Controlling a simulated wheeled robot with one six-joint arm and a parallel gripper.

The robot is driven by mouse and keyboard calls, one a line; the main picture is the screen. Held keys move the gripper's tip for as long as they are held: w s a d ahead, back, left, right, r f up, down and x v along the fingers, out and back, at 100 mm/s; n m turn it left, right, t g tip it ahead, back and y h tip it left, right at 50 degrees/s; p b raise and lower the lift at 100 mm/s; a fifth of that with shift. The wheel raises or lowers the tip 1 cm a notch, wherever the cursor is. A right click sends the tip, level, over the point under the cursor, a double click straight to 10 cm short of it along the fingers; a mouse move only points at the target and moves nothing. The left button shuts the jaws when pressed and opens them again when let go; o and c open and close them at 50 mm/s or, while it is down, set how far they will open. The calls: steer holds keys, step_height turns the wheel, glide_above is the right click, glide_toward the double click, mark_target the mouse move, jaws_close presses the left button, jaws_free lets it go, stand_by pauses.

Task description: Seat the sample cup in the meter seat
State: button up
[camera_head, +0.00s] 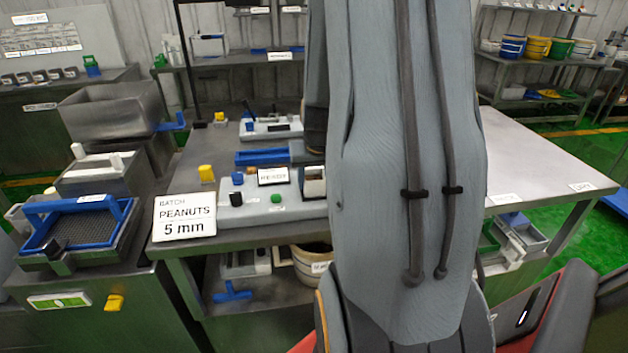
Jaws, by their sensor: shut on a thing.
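A grey bench unit (262,212) with a small label, a blue knob, a dark knob and a green button stands on the near edge of the metal table; it looks like the meter. I cannot tell whether this is the seat, the sample cup, or both. My arm fills the middle of the view and hides what lies behind it. My gripper does not show, and no sample cup can be made out for certain.
A sign (184,217) reading "BATCH PEANUTS 5 mm" stands left of the unit. A blue-framed sieve (75,228) is at far left. A blue tray (262,157) and another device (271,128) lie behind the unit. The table top (535,160) right of my arm is mostly clear.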

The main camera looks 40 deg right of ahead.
steer(key=shift+s+a+f+b, duration=0.25)
steer(key=shift+s+f+b, duration=0.15)
steer(key=shift+f, duration=0.2)
steer(key=o, duration=1.1)
steer(key=shift+o, duration=0.7)
steer(key=shift+r, duration=0.55)
steer(key=v, duration=0.7)
steer(key=shift+w+r, duration=0.2)
steer(key=shift+r, duration=0.2)
steer(key=shift+d, duration=0.1)
steer(key=s+a+f+n+g, duration=0.1)
steer(key=s+a+n, duration=0.1)
steer(key=a, duration=0.7)
steer(key=s+a+f+n+g+y, duration=0.1)
steer(key=s+a+f+n, duration=0.1)
steer(key=a, duration=0.6)
steer(key=s+a+f+n+y, duration=0.1)
steer(key=s+a+n, duration=0.1)
steer(key=a, duration=0.7)
steer(key=shift+s+a+f+g, duration=0.25)
steer(key=shift+a+f+g, duration=0.1)
steer(key=shift+f+g, duration=0.05)
